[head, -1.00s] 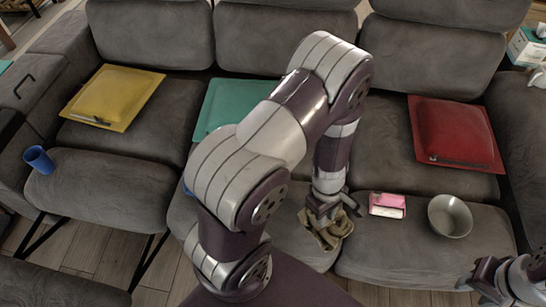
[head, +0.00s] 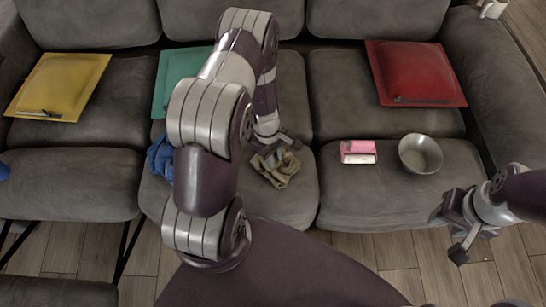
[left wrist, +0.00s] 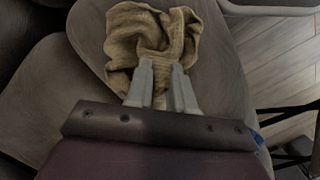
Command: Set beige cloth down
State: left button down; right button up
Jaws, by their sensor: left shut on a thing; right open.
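The beige cloth (head: 276,170) is crumpled at the middle seat of the grey sofa in the head view. My left gripper (head: 273,150) is shut on it from above. In the left wrist view the cloth (left wrist: 152,40) bunches around and beyond the fingertips of my left gripper (left wrist: 160,72), over the grey seat cushion. I cannot tell whether the cloth's underside rests fully on the cushion. My right gripper (head: 452,232) is open and empty in front of the sofa at the right.
A pink and white box (head: 358,152) and a grey bowl (head: 420,154) stand on the right seat. A blue cloth (head: 160,158) lies left of my arm. Yellow (head: 60,86), teal (head: 170,80) and red (head: 415,73) cushions lie further back.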

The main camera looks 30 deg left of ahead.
pick_arm(q)
jog(key=c, duration=1)
grip_release()
notch_tip(320, 180, up, 11)
jog(key=a+p, duration=0.2)
jog(key=p, duration=0.2)
jog(key=s+d+r+m, duration=0.2)
jog(key=r+m, duration=0.3)
jog(key=r, duration=0.1)
jog(key=s+d+r+m+t+y, duration=0.1)
jog(key=s+d+r+m, duration=0.2)
jog(key=r+m, duration=0.2)
jog(key=s+d+r+m, duration=0.2)
jog(key=d+r+m, duration=0.1)
jog(key=r+m, duration=0.2)
jog(key=shift+s+d+r+m+t+y, duration=0.1)
jog(key=shift+d+r+m+t+y, duration=0.1)
jog(key=shift+r, duration=0.25)
jog(key=shift+s+d+r+m+t+y, duration=0.1)
jog(key=shift+r+m+t+y, duration=0.1)
jog(key=shift+r, duration=0.25)
